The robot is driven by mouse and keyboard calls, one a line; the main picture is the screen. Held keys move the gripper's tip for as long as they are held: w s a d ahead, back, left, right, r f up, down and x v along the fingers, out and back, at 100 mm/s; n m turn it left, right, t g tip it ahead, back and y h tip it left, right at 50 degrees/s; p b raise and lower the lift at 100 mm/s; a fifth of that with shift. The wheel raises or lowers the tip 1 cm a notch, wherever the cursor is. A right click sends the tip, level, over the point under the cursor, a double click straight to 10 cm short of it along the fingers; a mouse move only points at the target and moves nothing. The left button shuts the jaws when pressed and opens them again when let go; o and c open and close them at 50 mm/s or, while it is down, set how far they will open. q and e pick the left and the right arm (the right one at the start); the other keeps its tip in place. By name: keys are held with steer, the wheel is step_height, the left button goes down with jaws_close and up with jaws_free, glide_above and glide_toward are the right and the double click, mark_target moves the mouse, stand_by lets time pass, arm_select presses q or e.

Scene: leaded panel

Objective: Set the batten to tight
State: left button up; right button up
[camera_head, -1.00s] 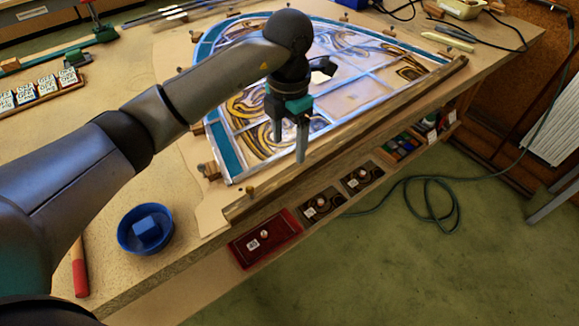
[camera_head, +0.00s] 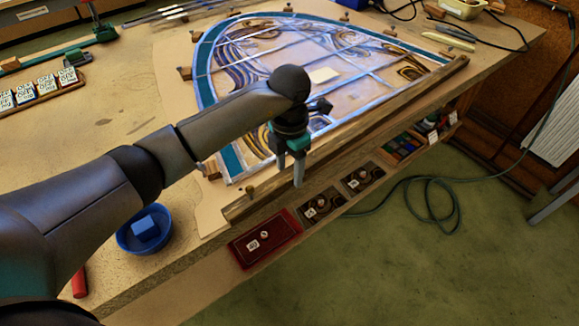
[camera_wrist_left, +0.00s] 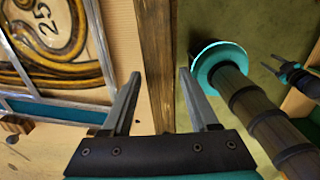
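The batten (camera_head: 375,124) is a long brown wooden strip along the bench's front edge. It also shows upright in the left wrist view (camera_wrist_left: 158,75). The leaded panel (camera_head: 325,75) has a teal border and swirled amber glass and lies behind it. In the left wrist view, a strip of bare pale wood separates the panel (camera_wrist_left: 60,70) from the batten. My left gripper (camera_head: 291,180) points down at the batten's nearer half. In the wrist view its fingers (camera_wrist_left: 163,85) are apart, one to each side of the batten; contact is unclear.
A blue bowl (camera_head: 128,240) with a blue block stands front left. A red tray (camera_head: 265,240) and dark trays (camera_head: 323,205) sit below the batten. Wooden pegs (camera_head: 184,73) ring the panel. A dark pronged part at the wrist view's right may be my right gripper (camera_wrist_left: 270,62).

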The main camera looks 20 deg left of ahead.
arm_select(q)
jaws_close()
stand_by(1.1)
